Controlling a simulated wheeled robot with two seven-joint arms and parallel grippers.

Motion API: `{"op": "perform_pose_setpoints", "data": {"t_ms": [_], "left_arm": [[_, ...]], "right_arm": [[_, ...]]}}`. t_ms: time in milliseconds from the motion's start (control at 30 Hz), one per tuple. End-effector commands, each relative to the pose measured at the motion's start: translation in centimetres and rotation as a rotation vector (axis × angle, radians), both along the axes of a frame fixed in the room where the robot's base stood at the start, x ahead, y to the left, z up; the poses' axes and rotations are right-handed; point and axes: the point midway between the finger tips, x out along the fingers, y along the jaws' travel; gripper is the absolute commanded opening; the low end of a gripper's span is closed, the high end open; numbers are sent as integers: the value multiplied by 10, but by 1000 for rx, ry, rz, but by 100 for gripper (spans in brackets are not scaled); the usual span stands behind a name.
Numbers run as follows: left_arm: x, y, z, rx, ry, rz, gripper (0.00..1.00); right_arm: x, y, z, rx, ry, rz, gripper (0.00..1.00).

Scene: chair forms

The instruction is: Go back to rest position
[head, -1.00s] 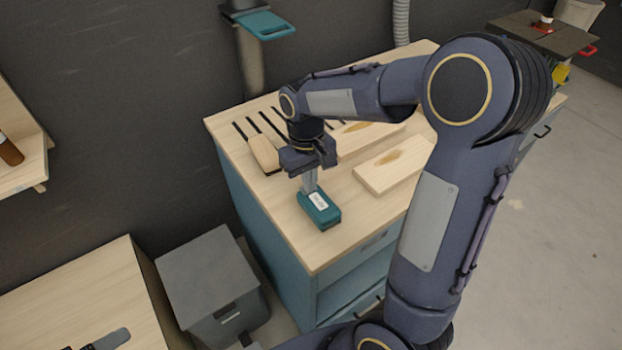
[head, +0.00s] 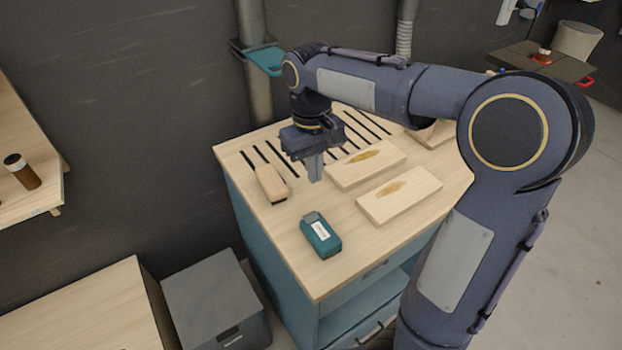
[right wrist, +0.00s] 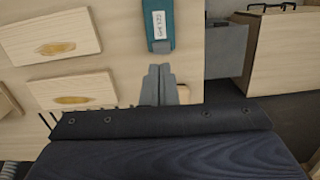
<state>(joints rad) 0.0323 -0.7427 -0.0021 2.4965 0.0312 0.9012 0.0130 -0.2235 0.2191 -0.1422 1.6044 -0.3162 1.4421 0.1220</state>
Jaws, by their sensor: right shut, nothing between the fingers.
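My right gripper (head: 314,168) is shut and empty, fingers pointing down, above the wooden top of the teal cabinet (head: 330,272). Its closed fingers (right wrist: 159,86) also show in the right wrist view. A teal block-like item with a white label (head: 320,236) lies on the cabinet top, in front of the gripper and apart from it. The same teal item (right wrist: 160,28) is at the top of the right wrist view. My left gripper is not in view.
Wooden boards (head: 400,194) with oval marks lie right of the gripper. A wooden brush-like block (head: 270,184) lies to the left. A teal holder (head: 268,60) is on the pipe behind. A grey bin (head: 215,300) stands left of the cabinet.

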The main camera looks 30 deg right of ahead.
Motion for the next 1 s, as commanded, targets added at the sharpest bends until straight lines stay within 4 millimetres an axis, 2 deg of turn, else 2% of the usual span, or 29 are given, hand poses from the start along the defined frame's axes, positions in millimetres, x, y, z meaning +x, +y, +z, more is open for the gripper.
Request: {"op": "perform_pose_setpoints", "data": {"t_ms": [233,333,433,500,700,833,1000], "left_arm": [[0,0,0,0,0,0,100],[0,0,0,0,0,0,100],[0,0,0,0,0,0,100],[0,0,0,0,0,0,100],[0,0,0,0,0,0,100],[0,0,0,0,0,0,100],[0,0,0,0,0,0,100]], "right_arm": [[-2,0,6,4,-2,0,0],[-13,-2,8,34,-29,-9,0],[-40,-3,10,101,-92,-29,0],[-65,0,9,159,-155,-46,0],[-135,19,-5,300,-358,-114,0],[-163,33,-20,347,-463,-156,0],[-180,44,-34,371,-535,-188,0]]}}
